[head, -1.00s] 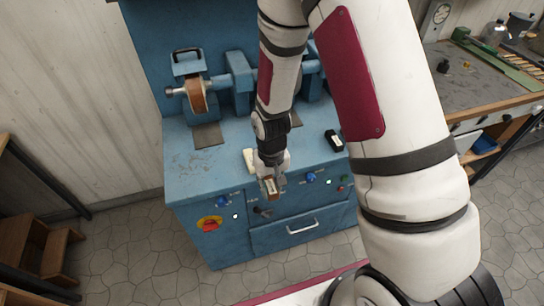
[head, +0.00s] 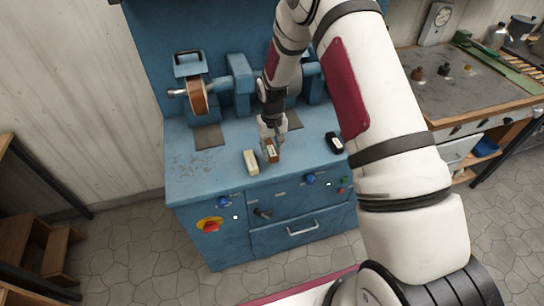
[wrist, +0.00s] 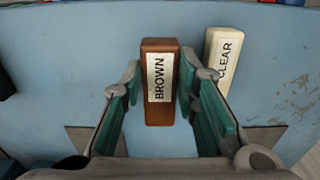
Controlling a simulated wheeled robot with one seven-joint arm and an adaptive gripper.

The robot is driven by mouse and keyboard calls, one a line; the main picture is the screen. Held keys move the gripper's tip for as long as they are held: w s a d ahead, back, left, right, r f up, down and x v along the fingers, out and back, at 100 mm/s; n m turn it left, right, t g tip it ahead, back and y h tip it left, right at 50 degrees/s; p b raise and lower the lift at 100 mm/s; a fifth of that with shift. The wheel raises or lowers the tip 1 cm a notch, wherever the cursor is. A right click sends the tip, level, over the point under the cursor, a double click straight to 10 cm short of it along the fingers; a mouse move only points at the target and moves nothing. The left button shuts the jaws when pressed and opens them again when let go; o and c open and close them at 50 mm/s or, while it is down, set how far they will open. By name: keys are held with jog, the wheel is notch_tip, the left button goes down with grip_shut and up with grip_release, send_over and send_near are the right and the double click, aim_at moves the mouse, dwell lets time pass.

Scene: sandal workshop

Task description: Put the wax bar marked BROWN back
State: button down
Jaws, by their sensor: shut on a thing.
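The brown wax bar (wrist: 161,112) has a white label reading BROWN and sits between the fingers of my gripper (wrist: 160,78) in the wrist view. My gripper is shut on it. In the head view the bar (head: 272,153) is at the front part of the blue bench top (head: 205,175), below my gripper (head: 270,143). I cannot tell whether it touches the bench top. A cream bar marked CLEAR (wrist: 222,62) is close beside it; in the head view this bar (head: 251,162) lies just left of it.
A black bar (head: 334,142) lies to the right on the bench top. A grinding machine with a brown wheel (head: 197,97) stands behind. Knobs and a red switch (head: 210,226) are on the cabinet front. The bench top's left side is clear.

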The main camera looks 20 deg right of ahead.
aim_at(272, 152)
jog(key=shift+s+f+p, duration=0.2)
jog(key=shift+f+p, duration=0.1)
jog(key=shift+f, duration=1.3)
jog(key=shift+f, duration=0.2)
jog(key=c, duration=1.2)
grip_release()
jog(key=shift+c, duration=0.2)
jog(key=shift+r, duration=0.1)
